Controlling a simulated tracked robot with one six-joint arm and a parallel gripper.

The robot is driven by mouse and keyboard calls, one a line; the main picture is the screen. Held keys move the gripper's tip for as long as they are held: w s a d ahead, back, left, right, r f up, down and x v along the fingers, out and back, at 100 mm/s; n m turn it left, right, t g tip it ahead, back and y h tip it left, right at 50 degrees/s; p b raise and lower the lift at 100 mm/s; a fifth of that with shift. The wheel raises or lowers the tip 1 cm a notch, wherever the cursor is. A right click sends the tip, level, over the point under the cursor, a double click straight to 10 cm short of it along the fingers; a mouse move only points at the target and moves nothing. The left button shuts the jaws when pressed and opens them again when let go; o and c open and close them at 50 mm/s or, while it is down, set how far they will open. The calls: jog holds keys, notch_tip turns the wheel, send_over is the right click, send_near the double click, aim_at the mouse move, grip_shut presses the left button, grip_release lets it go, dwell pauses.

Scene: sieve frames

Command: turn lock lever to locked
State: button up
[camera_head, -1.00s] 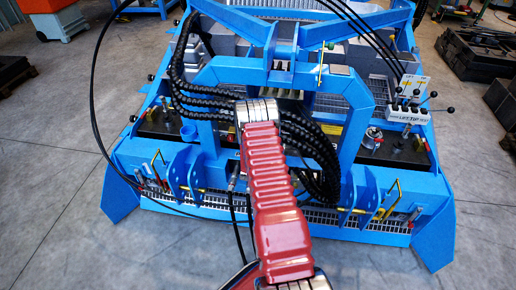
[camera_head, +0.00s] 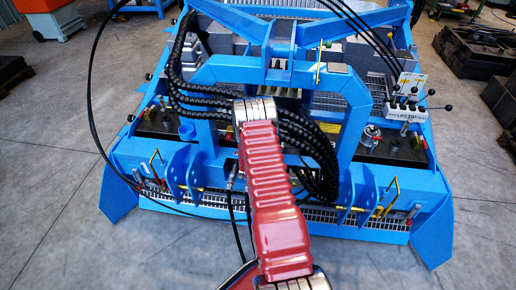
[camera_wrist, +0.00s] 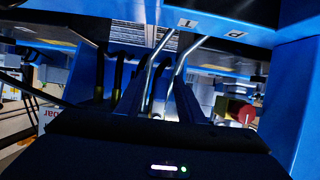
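I cannot single out the lock lever for certain. In the head view, several black-knobbed levers (camera_head: 413,100) stand on a control block at the machine's right. A yellow handle (camera_head: 391,194) is at the front right, and a similar one (camera_head: 154,160) at the front left. In the wrist view, my gripper (camera_wrist: 160,95) shows as two dark fingers among silver rods; the tips are hard to separate from the rods, so its opening and any contact are unclear. A round red part (camera_wrist: 241,113) is right of the fingers. In the head view my gripper is hidden behind my red arm.
The blue machine frame (camera_head: 358,100) arches around my arm. Black hoses (camera_head: 186,60) hang close on the left. In the wrist view a blue plate (camera_wrist: 270,25) with two letter labels is overhead at the right. Bare floor (camera_head: 50,200) lies left of the machine.

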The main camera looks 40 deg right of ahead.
jog(key=v, duration=1.3)
jog(key=shift+s+a, duration=0.3)
dwell(0.3)
